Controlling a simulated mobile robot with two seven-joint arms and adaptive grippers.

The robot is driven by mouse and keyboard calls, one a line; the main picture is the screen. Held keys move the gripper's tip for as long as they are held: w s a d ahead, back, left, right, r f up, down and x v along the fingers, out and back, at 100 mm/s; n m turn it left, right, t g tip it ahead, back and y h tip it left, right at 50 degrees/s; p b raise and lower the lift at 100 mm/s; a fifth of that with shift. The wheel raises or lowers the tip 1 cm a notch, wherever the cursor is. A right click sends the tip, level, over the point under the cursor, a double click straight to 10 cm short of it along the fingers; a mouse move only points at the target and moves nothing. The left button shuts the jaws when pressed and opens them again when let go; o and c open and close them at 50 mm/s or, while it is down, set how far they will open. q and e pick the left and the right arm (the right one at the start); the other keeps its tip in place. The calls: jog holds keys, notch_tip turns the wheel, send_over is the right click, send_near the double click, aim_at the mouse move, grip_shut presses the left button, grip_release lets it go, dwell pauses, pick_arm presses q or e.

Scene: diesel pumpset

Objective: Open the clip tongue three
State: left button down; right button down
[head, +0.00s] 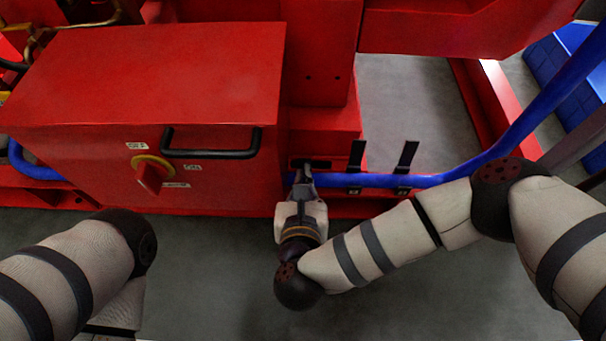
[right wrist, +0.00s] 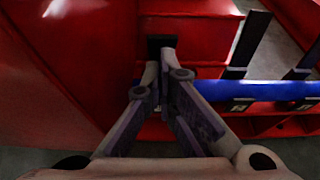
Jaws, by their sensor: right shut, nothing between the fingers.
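Two black clip tongues stand upright above the blue hose (head: 385,181): a left one (head: 357,155) and a right one (head: 406,156). They also show in the right wrist view, the left one (right wrist: 247,40) and the right one (right wrist: 304,62). A third dark piece (head: 319,164) lies at my right fingertips, further left along the hose, and looks like another clip tongue; the gripper partly hides it. My right gripper (head: 303,170) is shut and empty, its tips close to that piece; contact is unclear. My left gripper is out of view.
A large red box (head: 160,75) with a black handle (head: 212,154) and a red rotary knob (head: 152,175) stands just left of my right gripper. Red frame beams (head: 490,100) are at the right. Grey floor is open in front.

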jog(key=shift+w+r+g+p, duration=0.15)
jog(key=shift+r+g+p, duration=0.15)
jog(key=shift+r+p, duration=0.3)
jog(key=shift+w+r+p, duration=0.1)
jog(key=shift+w+p, duration=0.05)
jog(key=shift+p, duration=0.2)
jog(key=shift+f, duration=0.2)
